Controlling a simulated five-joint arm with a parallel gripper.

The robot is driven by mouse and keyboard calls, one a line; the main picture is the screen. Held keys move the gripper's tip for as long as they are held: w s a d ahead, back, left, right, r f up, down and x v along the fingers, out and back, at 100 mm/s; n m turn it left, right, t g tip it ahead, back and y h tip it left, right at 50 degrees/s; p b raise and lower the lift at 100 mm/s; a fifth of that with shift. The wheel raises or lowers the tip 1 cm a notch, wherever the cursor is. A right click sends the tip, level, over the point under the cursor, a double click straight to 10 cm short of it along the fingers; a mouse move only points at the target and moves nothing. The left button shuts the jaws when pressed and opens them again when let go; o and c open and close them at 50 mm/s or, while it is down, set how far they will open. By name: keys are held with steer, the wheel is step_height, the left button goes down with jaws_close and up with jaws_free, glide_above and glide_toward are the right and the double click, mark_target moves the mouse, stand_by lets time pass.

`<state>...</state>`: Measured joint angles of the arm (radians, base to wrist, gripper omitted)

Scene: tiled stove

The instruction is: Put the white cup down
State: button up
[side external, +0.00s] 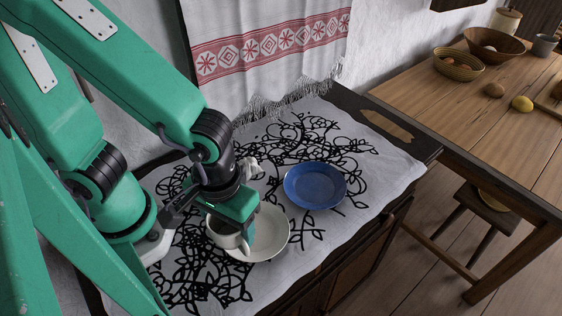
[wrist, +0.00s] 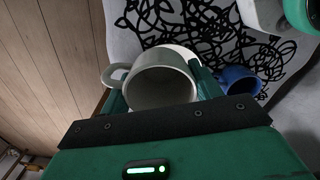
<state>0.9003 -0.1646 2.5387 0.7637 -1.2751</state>
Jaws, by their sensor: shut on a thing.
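The white cup (side external: 226,238) is held in my gripper (side external: 238,222), low over the white plate (side external: 272,236) in the side view. In the wrist view the cup (wrist: 150,82) sits between my two green fingers (wrist: 160,95), its open mouth toward the camera and its handle to the left. My gripper is shut on the cup. The cup overlaps the plate in the side view; I cannot tell whether its base touches the plate. The plate's left part is hidden by the cup and gripper. Its rim (wrist: 184,52) shows behind the cup in the wrist view.
A blue dish (side external: 315,186) lies right of the plate on the black-patterned white cloth (side external: 360,195). A small white object (side external: 251,166) stands behind my gripper, partly hidden. A wooden table (side external: 480,110) with bowls stands at the right. A fringed towel (side external: 265,50) hangs behind.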

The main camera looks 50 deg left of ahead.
steer(key=w+a+f, duration=0.1)
steer(key=w, duration=0.1)
steer(key=w+f, duration=0.1)
steer(key=w, duration=0.1)
steer(key=w+a+f, duration=0.1)
steer(key=w+f, duration=0.1)
steer(key=shift+w+a+f, duration=0.1)
steer(key=shift+w+a, duration=0.2)
steer(key=shift+a, duration=0.05)
steer(key=shift+f, duration=2.05)
steer(key=shift+f, duration=0.1)
steer(key=o, duration=1)
steer(key=shift+o, duration=0.2)
step_height(320, 180, up, 12)
